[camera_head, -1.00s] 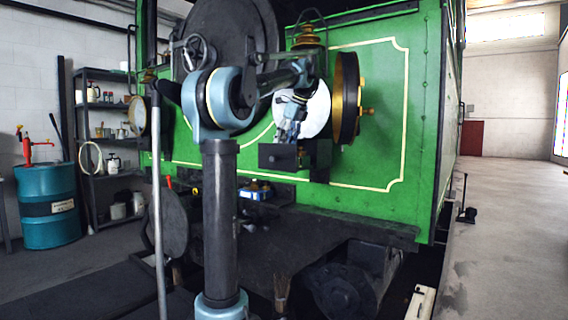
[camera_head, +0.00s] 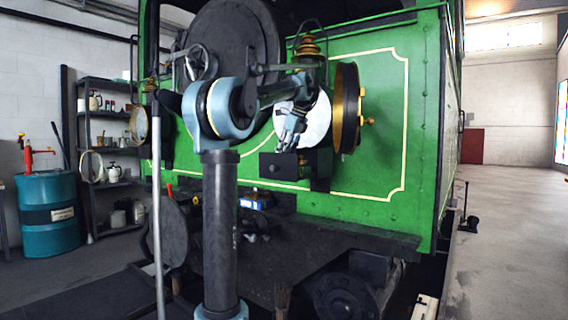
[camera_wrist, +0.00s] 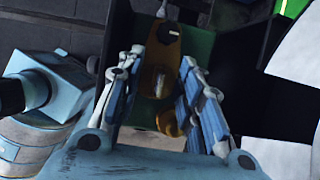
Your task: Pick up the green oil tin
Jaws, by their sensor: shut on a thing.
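In the wrist view a brass-coloured top with a pale cap (camera_wrist: 160,62) lies between my fingers, with green surface (camera_wrist: 196,48) showing beside it. I take this to be the green oil tin; its lower body is hidden. My gripper (camera_wrist: 163,100) has one finger on each side of it and is shut on it. In the head view my gripper (camera_head: 290,128) is just above a small dark box (camera_head: 284,168) on the front of the green engine. The tin cannot be made out clearly there.
A large brass-rimmed lamp (camera_head: 347,108) is close to the right of my gripper, with a white disc (camera_head: 317,118) behind it. A dark ledge (camera_head: 350,232) runs below. Shelves (camera_head: 108,150) and a blue drum (camera_head: 48,215) stand left. The floor at right (camera_head: 510,240) is mostly clear.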

